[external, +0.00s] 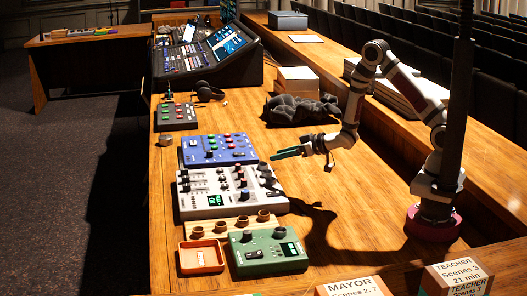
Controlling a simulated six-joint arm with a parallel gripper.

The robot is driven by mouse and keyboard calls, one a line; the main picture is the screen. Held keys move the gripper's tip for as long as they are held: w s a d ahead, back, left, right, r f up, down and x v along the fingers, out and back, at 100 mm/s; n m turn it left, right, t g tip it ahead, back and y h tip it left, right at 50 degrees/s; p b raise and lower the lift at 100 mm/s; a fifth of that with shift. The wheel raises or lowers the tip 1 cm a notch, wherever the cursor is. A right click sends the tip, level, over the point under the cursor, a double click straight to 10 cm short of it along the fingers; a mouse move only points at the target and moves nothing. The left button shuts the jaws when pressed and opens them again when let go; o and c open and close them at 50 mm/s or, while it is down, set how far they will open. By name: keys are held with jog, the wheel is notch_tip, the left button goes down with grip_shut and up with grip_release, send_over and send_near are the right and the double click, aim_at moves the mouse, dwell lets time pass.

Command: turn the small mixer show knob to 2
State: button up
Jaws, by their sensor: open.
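Several small control boxes with knobs stand on the wooden desk (335,225). In front is a green box (245,268) with a display and a few knobs. I cannot tell which knob is the show knob, and its markings are too small to read.
A wooden strip with round cups (230,225) and an orange tray (201,257) lie near the green box. Dark crumpled cloth (295,109) and a box (297,82) are behind my gripper. A small dark box (176,117) and a large console (210,60) stand farther back.

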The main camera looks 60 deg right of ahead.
aim_at(239, 165)
jog(key=x, duration=1.5)
jog(key=shift+w+f, duration=0.1)
jog(key=shift+w, duration=0.15)
jog(key=shift+c, duration=0.2)
grip_shut()
